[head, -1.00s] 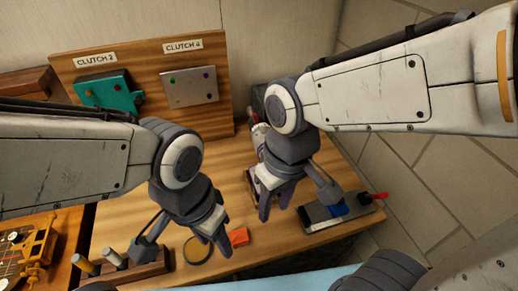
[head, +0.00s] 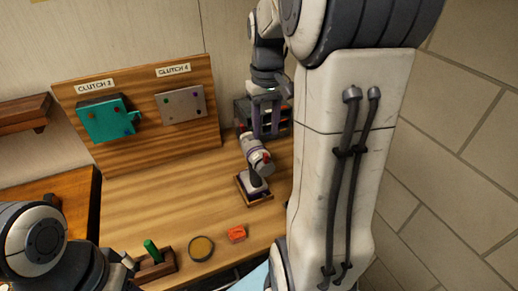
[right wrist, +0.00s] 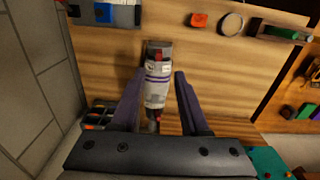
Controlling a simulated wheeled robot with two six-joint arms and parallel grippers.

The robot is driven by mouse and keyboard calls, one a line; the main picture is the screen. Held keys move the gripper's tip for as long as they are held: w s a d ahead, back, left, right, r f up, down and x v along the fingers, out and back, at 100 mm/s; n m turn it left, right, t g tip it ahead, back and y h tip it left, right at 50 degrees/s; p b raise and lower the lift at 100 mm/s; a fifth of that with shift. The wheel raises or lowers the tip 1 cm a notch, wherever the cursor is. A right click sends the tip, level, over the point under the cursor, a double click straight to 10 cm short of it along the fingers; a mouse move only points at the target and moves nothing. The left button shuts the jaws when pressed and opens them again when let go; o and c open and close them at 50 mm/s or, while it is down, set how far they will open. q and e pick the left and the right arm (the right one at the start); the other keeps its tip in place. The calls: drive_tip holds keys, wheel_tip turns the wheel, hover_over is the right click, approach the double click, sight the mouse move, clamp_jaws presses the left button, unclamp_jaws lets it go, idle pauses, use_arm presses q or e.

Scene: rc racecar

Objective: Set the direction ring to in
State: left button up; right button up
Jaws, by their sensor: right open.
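A white hand tool with purple bands and red parts (head: 255,158) stands tilted in a small wooden stand (head: 262,200) on the bench. It also shows in the right wrist view (right wrist: 157,90), between my fingers as seen from there. The direction ring cannot be singled out on it, and its setting is too small to read. My right gripper (head: 266,130) is open, behind the tool in the head view; no contact shows. My left arm is at the lower left of the head view, with its fingers out of sight.
A dark organizer (head: 285,118) stands behind my right gripper. A wooden panel (head: 150,135) carries a teal box (head: 103,119) and a grey plate (head: 181,107). An orange block (head: 236,233), a round tin (head: 201,248) and a peg rack (head: 155,268) lie in front. The bench middle is clear.

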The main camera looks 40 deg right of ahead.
sight(266, 154)
wheel_tip(266, 154, down, 8)
drive_tip(key=shift+s+p, duration=0.1)
drive_tip(key=shift+p, duration=0.5)
drive_tip(key=shift+c, duration=0.3)
